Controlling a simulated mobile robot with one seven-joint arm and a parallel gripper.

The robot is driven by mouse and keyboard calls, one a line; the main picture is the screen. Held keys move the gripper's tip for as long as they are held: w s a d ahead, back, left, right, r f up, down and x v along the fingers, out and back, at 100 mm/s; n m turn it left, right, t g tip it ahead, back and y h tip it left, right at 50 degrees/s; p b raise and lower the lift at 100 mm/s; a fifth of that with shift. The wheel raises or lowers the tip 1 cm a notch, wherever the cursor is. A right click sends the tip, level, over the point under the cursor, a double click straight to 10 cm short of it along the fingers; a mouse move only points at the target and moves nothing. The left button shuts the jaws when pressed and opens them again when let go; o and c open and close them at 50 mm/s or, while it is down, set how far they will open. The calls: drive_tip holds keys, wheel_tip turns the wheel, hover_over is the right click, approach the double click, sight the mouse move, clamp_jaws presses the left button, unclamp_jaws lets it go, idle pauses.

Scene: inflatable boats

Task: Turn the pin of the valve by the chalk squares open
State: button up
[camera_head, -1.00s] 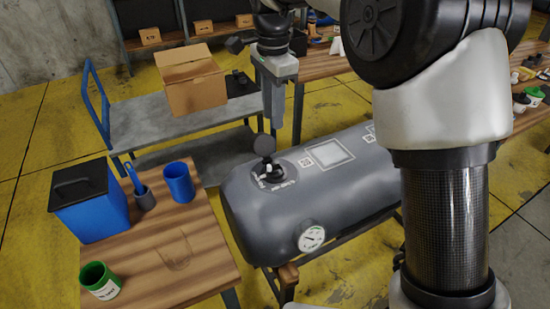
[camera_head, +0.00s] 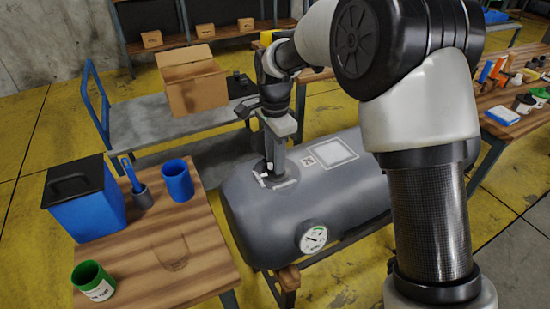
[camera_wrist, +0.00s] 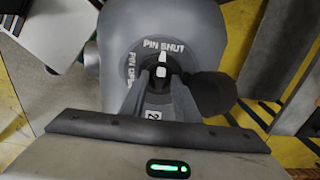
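The valve (camera_wrist: 161,62) sits on top of the grey boat tube (camera_head: 340,207). The wrist view shows its collar with the words PIN SHUT at the top and PIN OPEN at the left. The white-marked pin (camera_wrist: 162,74) points toward PIN SHUT. My gripper (camera_wrist: 160,84) points down over the valve, with its fingers apart on either side of the pin; I cannot tell whether they touch it. The round black cap (camera_wrist: 212,92) hangs beside the valve. In the head view my gripper (camera_head: 270,178) hides most of the valve. A pale square (camera_head: 332,153) is on the tube nearby.
A pressure gauge (camera_head: 314,239) is on the tube's near side. A wooden table (camera_head: 190,270) with a blue box (camera_head: 85,205), blue cup (camera_head: 177,180) and green tin (camera_head: 93,281) stands at left. A grey cart (camera_head: 145,128) carries a cardboard box (camera_head: 192,82).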

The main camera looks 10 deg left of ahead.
clamp_jaws()
drive_tip(key=shift+r+n, duration=0.1)
drive_tip(key=shift+n, duration=0.2)
drive_tip(key=shift+r+n+p, duration=0.1)
drive_tip(key=shift+n+p, duration=0.65)
drive_tip(key=shift+n, duration=0.15)
drive_tip(key=n+p, duration=0.2)
drive_tip(key=n, duration=0.2)
drive_tip(key=shift+d, duration=0.1)
drive_tip(key=n+p, duration=0.1)
drive_tip(key=n, duration=0.4)
drive_tip(key=shift+n+p, duration=0.4)
drive_tip(key=n+p, duration=0.1)
drive_tip(key=n, duration=0.4)
drive_tip(key=shift+n, duration=0.3)
